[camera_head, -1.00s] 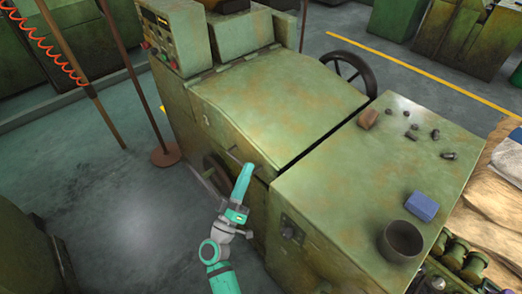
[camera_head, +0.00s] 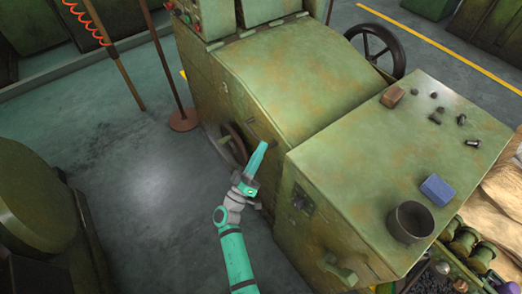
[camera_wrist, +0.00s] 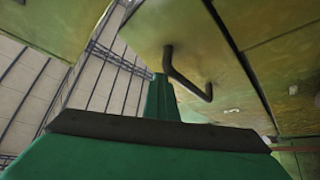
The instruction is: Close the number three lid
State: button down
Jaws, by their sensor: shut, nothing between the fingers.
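The large green lid (camera_head: 290,78) with worn, rusty patches covers the middle machine in the head view. It slopes down at the front towards my gripper, and its right edge lies close beside a green cabinet. No number is legible. My gripper (camera_head: 261,148) is shut and empty, pointing up in front of the lid's lower front. In the wrist view a bent dark handle (camera_wrist: 186,76) sticks out from a green panel, just beyond my gripper (camera_wrist: 162,88). I cannot tell whether the fingers touch it. The lid's front lower edge is partly hidden by my gripper.
The green cabinet (camera_head: 375,140) at right carries a dark cup (camera_head: 410,222), a blue block (camera_head: 437,190), a brown block (camera_head: 392,96) and small metal parts. A handwheel (camera_head: 374,50) stands behind. A thin post (camera_head: 172,75) stands at left.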

notch_tip(320, 180, down, 2)
jog(key=shift+a+f+n+y, duration=0.15)
jog(key=shift+n+y, duration=0.15)
jog(key=shift+y, duration=0.2)
notch_tip(320, 180, up, 5)
jog(key=s, duration=0.1)
jog(key=s+a+f+h, duration=0.1)
jog(key=s+a+f, duration=0.2)
jog(key=a, duration=0.4)
jog(key=shift+s+a+f, duration=0.3)
jog(key=shift+a+f, duration=0.1)
jog(key=shift+f, duration=0.35)
